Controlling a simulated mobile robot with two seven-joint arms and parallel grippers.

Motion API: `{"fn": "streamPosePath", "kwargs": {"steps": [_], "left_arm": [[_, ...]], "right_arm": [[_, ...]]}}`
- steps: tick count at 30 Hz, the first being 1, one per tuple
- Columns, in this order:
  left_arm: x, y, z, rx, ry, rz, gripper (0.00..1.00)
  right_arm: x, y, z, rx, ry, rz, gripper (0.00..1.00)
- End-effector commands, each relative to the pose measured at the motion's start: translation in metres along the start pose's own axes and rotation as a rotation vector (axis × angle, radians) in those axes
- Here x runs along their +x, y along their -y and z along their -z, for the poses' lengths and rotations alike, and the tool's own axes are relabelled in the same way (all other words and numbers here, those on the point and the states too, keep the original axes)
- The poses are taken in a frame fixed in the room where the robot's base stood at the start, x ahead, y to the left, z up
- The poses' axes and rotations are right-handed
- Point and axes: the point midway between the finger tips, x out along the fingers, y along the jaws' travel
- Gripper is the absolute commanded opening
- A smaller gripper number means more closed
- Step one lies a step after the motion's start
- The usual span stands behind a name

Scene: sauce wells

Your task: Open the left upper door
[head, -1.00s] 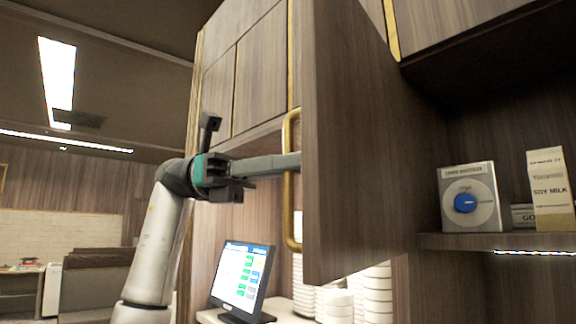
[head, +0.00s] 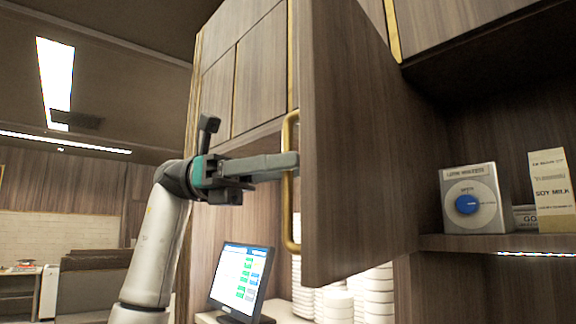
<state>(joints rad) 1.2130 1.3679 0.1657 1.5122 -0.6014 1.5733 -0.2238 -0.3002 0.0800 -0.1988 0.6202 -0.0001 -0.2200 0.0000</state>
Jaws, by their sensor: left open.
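The left upper door (head: 350,140) is a brown wood-grain panel that stands swung open, its free edge toward me. A long brass handle (head: 289,225) runs upright along its left side. My left gripper (head: 292,164) comes in from the left, with its long grey fingers at the handle's middle. The fingertips reach the handle and end close to the door's edge. The jaws are open; whether a finger touches the handle or the door I cannot tell. My right gripper is not in view.
Below the door stand a tablet screen (head: 241,279) and stacks of white bowls (head: 375,295). To the right, a shelf (head: 470,243) holds a grey box with a blue dial (head: 470,198) and a soy milk carton (head: 552,185). Free room lies left of the cabinet.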

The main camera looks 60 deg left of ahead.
Motion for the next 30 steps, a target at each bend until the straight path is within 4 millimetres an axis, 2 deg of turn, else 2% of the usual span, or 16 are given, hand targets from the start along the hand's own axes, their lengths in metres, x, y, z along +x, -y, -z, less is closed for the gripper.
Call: {"fn": "streamPosePath", "kwargs": {"steps": [5, 8, 16, 24, 29, 30], "left_arm": [[-0.003, 0.000, 0.000, 0.000, 0.001, -0.001, 0.46], [-0.011, -0.001, -0.001, -0.001, 0.003, -0.003, 0.46], [-0.058, 0.000, -0.003, -0.001, 0.005, -0.003, 0.46], [-0.105, 0.000, -0.004, -0.002, 0.004, -0.003, 0.46], [-0.131, 0.000, -0.004, -0.001, 0.004, -0.002, 0.46], [-0.131, -0.001, 0.000, -0.010, -0.008, 0.000, 0.46]], "right_arm": [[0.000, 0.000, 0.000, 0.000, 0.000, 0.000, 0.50], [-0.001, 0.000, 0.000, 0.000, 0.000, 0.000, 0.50], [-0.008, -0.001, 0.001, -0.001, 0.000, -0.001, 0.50], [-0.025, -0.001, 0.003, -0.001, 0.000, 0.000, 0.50], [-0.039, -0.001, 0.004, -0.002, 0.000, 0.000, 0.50], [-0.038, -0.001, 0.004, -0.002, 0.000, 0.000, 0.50]]}}
